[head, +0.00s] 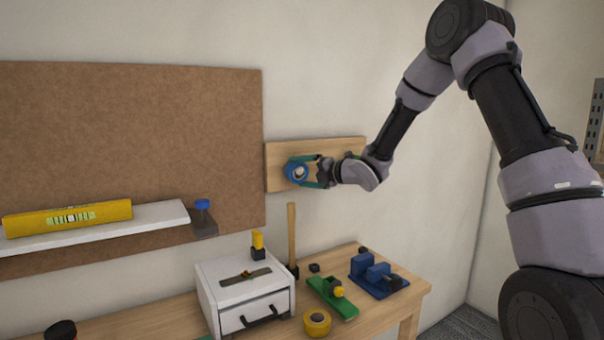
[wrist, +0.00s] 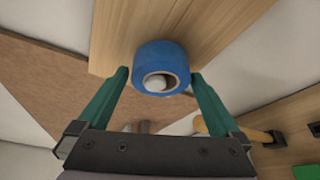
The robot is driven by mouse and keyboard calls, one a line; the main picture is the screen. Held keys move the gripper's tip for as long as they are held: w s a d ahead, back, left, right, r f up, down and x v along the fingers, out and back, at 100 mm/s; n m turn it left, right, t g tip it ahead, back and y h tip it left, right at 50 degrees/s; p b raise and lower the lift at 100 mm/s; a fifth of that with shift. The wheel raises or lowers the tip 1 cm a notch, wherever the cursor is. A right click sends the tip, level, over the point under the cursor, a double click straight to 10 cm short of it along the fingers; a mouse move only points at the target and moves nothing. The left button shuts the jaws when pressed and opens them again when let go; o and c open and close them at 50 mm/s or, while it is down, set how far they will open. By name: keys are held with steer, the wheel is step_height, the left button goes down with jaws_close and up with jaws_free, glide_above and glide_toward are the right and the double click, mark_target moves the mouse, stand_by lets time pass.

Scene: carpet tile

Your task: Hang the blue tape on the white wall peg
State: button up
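The blue tape (head: 290,176) is at the wooden board on the wall, its ring around the white peg (head: 299,172). In the wrist view the tape (wrist: 150,55) is against the board, and the rounded white peg end (wrist: 155,84) shows inside its hole. My gripper (head: 303,171) is at the board with its green fingers on either side of the tape. In the wrist view my gripper (wrist: 160,75) has its fingertips beside the roll, with a thin gap visible on each side, so it looks open. The peg's base is hidden behind the tape.
The wooden board (head: 278,152) is fixed to the wall right of a brown panel (head: 130,130). A shelf (head: 165,215) carries a yellow level (head: 68,218). Below, the bench holds a white drawer box (head: 222,292), an upright hammer (head: 292,238), yellow tape (head: 317,323) and a blue vise (head: 376,278).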

steer(key=s+d+r+m+t+h, duration=0.1)
steer(key=s+d+r+m+h, duration=0.3)
steer(key=d+m, duration=0.4)
steer(key=s+d+r+m+t+h, duration=0.1)
steer(key=s+d+r+m+h, duration=0.4)
steer(key=d, duration=0.6)
steer(key=s+d+r+m+t+h, duration=0.1)
steer(key=s+d+r+m+h, duration=0.25)
steer(key=d+m, duration=0.5)
steer(key=s+d+m+g+y, duration=0.1)
steer(key=s+m+g, duration=0.4)
steer(key=s+m, duration=1.1)
steer(key=s, duration=0.8)
steer(key=shift+s+d+f, duration=0.35)
steer(key=shift+d, duration=0.05)
